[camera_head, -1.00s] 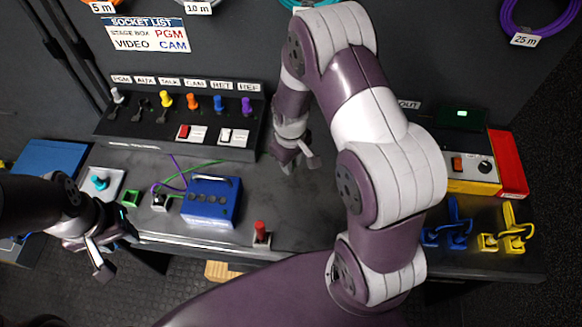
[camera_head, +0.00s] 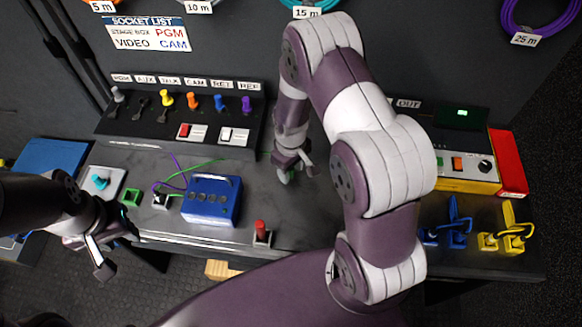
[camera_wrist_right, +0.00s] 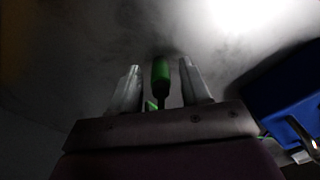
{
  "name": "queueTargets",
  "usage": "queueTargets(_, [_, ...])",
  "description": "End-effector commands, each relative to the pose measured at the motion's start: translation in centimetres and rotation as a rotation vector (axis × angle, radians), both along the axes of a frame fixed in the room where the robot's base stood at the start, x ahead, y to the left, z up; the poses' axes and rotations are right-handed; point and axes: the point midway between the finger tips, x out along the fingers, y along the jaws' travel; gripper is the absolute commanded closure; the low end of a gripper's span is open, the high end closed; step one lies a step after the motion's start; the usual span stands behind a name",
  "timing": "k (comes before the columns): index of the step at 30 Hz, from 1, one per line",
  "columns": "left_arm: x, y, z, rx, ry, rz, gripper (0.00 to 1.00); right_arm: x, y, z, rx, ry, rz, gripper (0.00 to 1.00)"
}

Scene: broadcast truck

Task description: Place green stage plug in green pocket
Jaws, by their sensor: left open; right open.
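The green stage plug (camera_wrist_right: 160,77) stands between the two fingers of my open right gripper (camera_wrist_right: 163,80) in the right wrist view, with a gap on each side. In the head view the right gripper (camera_head: 295,174) is low over the desk, right of the blue box, and mostly hides the plug. A green square pocket (camera_head: 129,197) sits on the desk at the left, between a grey block with a cyan plug and a white block with a purple cable. My left gripper (camera_head: 103,258) is open and empty near the desk's front left edge.
A blue box (camera_head: 212,200) with cables stands between the pocket and my right gripper. A red-topped switch (camera_head: 261,235) is at the front edge. A sloped panel (camera_head: 180,135) with coloured plugs stands behind. Blue (camera_head: 455,228) and yellow connectors (camera_head: 508,238) are at the right.

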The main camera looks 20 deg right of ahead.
Motion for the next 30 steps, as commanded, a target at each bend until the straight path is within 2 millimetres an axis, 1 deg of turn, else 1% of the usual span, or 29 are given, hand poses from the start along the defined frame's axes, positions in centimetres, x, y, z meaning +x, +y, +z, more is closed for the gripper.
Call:
queueTargets(2, [0.0, 0.0, 0.0, 0.0, 0.0, 0.0, 0.57, 0.1, 0.0, 1.1, 0.0, -0.004, 0.0, 0.53])
queueTargets(4, [0.0, 0.0, -0.1, 0.0, 0.0, 0.0, 0.57, 0.2, 0.0, 2.7, -0.001, -0.007, 0.0, 0.53])
queueTargets(9, [0.0, 0.0, -0.3, 0.0, 0.0, 0.0, 0.57, 0.1, 0.0, 7.4, 0.0, -0.006, 0.0, 0.53])
queueTargets(12, [0.0, 0.0, -0.4, 0.0, 0.0, 0.0, 0.57, 0.1, 0.0, 9.7, 0.0, -0.005, 0.0, 0.53])
queueTargets(18, [0.0, 0.0, -0.5, 0.0, 0.0, 0.0, 0.57, -0.2, 0.1, 12.4, 0.0, -0.008, -0.012, 0.53])
queueTargets(20, [0.0, 0.0, -0.5, 0.0, 0.0, 0.0, 0.57, -1.2, 0.5, 13.5, 0.0, -0.019, -0.048, 0.53])
queueTargets(23, [0.0, 0.0, -0.5, 0.0, 0.0, 0.0, 0.57, -3.9, 1.4, 15.5, 0.004, -0.057, -0.148, 0.53])
queueTargets(24, [0.0, 0.0, -0.5, 0.0, 0.0, 0.0, 0.57, -5.1, 1.6, 16.2, 0.008, -0.072, -0.19, 0.53])
queueTargets(27, [0.0, 0.0, -0.5, 0.0, 0.0, 0.0, 0.57, -7.9, 2.2, 17.2, 0.017, -0.102, -0.28, 0.53])
queueTargets(28, [0.0, 0.0, -0.5, 0.0, 0.0, 0.0, 0.57, -8.5, 2.3, 17.3, 0.02, -0.107, -0.299, 0.53])
queueTargets(29, [0.0, 0.0, -0.5, 0.0, 0.0, 0.0, 0.57, -9.0, 2.4, 17.4, 0.022, -0.112, -0.315, 0.49])
queueTargets(30, [0.0, 0.0, -0.9, 0.0, 0.0, 0.0, 0.57, -9.5, 2.3, 17.1, 0.024, -0.118, -0.335, 0.49])
